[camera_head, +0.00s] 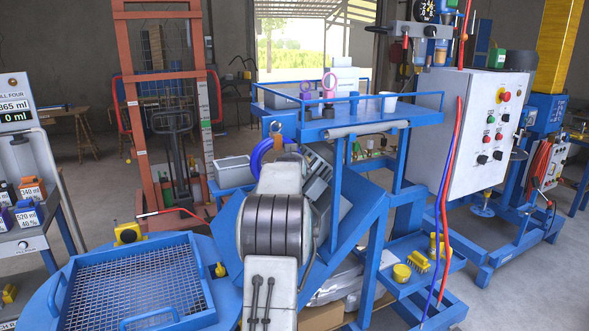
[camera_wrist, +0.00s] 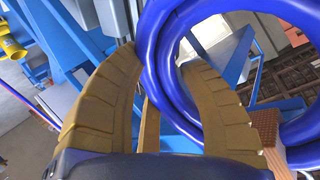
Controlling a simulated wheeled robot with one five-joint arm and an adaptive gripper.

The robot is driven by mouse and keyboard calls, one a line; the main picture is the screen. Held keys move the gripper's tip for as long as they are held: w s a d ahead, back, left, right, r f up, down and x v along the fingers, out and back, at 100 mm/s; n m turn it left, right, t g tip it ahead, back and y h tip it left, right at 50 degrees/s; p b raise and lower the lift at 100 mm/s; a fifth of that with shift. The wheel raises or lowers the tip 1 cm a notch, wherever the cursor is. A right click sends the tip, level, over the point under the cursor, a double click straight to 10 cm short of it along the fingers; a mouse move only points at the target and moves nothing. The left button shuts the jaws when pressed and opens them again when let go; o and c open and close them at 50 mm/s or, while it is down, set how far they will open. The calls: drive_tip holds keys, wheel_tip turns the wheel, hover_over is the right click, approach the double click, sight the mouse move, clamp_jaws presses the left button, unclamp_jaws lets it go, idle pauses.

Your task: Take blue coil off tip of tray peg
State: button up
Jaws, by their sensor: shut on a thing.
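The blue coil (camera_head: 257,156) hangs at the left end of the raised blue tray (camera_head: 345,122), just above my arm. In the wrist view the coil (camera_wrist: 152,62) is a thick glossy blue loop that fills the upper right. My gripper (camera_wrist: 162,65) has its brown fingers on both sides of the coil's left part and is shut on it. In the head view my arm hides the fingers. The tray peg is not clearly visible, so I cannot tell whether the coil is still around it. A small metal ring (camera_head: 276,127) shows just above the coil.
Pink and purple ring-shaped parts (camera_head: 329,85) and a white cup (camera_head: 388,102) stand on the tray. A blue mesh-bottomed tray (camera_head: 137,285) is at the lower left. A control cabinet (camera_head: 487,120) and red and blue hoses (camera_head: 449,180) are at the right.

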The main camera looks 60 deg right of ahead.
drive_tip(key=shift+r, duration=0.35)
drive_tip(key=shift+r+p, duration=0.5)
drive_tip(key=shift+r, duration=0.15)
idle(0.3)
drive_tip(key=shift+s+a, duration=0.15)
idle(0.4)
drive_tip(key=shift+s+a+b, duration=0.35)
drive_tip(key=shift+s+a, duration=0.05)
drive_tip(key=shift+s, duration=0.1)
drive_tip(key=shift+s, duration=0.1)
